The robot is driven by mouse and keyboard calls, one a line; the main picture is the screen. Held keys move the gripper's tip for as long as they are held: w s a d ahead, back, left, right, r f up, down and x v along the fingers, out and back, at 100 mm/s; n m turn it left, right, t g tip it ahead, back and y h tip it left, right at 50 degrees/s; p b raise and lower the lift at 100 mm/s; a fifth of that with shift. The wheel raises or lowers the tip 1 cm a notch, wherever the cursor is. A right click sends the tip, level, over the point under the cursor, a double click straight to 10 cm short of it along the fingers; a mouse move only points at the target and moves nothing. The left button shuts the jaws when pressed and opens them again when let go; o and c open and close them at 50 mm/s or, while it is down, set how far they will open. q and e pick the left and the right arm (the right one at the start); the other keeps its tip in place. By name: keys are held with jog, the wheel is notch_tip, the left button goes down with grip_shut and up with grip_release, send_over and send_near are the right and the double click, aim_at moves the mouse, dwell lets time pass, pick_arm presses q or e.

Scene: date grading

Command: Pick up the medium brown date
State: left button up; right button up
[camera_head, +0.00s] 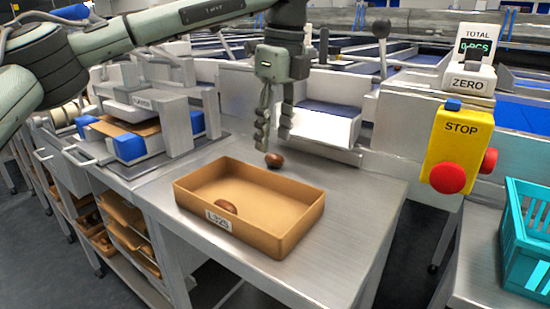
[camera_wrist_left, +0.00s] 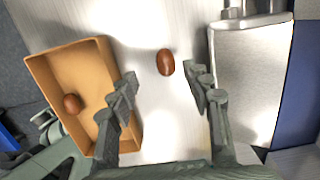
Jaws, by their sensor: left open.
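A brown date (camera_head: 274,160) lies on the metal table just behind the tan tray; it also shows in the left wrist view (camera_wrist_left: 165,62). A second brown date (camera_head: 227,207) lies inside the tray (camera_head: 290,238), near its labelled front wall; the left wrist view shows it too (camera_wrist_left: 72,103). My left gripper (camera_head: 272,145) points down above the table, fingers apart and empty. In the left wrist view the date on the table lies ahead of the gap between the fingertips (camera_wrist_left: 160,84), touching neither. My right gripper is in neither view.
A yellow stop box (camera_head: 458,148) with red buttons stands at right, beside a teal crate (camera_head: 515,245). A pale block with a dark blue top (camera_head: 318,122) stands close behind the gripper. The table (camera_head: 350,220) is clear right of the tray.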

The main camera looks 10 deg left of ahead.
aim_at(275, 154)
pick_arm(q)
jog(key=f, duration=0.4)
jog(key=shift+w+f, duration=0.35)
jog(key=shift+w, duration=0.05)
jog(key=c, duration=0.8)
